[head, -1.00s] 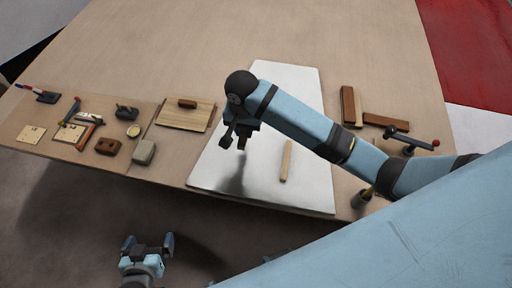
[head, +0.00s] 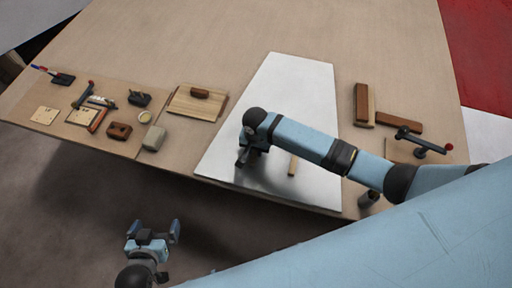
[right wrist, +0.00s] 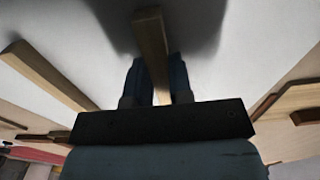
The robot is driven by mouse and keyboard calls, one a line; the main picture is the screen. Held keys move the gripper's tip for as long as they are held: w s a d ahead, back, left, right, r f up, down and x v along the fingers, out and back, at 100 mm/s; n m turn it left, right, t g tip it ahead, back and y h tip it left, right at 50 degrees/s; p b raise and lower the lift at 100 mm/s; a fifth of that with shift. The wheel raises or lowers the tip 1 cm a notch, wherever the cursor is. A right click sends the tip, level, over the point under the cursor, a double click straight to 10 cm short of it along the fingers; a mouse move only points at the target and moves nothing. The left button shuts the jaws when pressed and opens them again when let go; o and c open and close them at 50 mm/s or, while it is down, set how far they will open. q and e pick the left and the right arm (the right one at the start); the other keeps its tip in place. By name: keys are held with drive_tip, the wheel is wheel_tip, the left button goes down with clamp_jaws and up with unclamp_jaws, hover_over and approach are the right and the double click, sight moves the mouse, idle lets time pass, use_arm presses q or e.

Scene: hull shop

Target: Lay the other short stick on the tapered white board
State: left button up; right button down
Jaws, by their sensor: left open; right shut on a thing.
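The tapered white board (head: 300,90) lies on the table. One short stick (head: 293,166) lies on it right of my right gripper, partly hidden by my arm; it also shows at the left of the right wrist view (right wrist: 45,75). My right gripper (head: 246,158) is low over the board's near left part. It is shut on the other short stick (right wrist: 150,42), whose end sticks out between the fingers. I cannot tell whether this stick touches the board. My left gripper (head: 153,228) is open and empty, off the table's front edge.
Left of the board are a wooden board with a dark block (head: 200,93), a grey block (head: 154,138), a brown block (head: 119,131) and several small tools. Brown wood pieces (head: 398,121) and a tool with a red end (head: 425,145) lie on the right. The board's far part is clear.

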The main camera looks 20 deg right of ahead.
drive_tip(key=c, duration=1)
unclamp_jaws()
drive_tip(key=shift+f, duration=0.1)
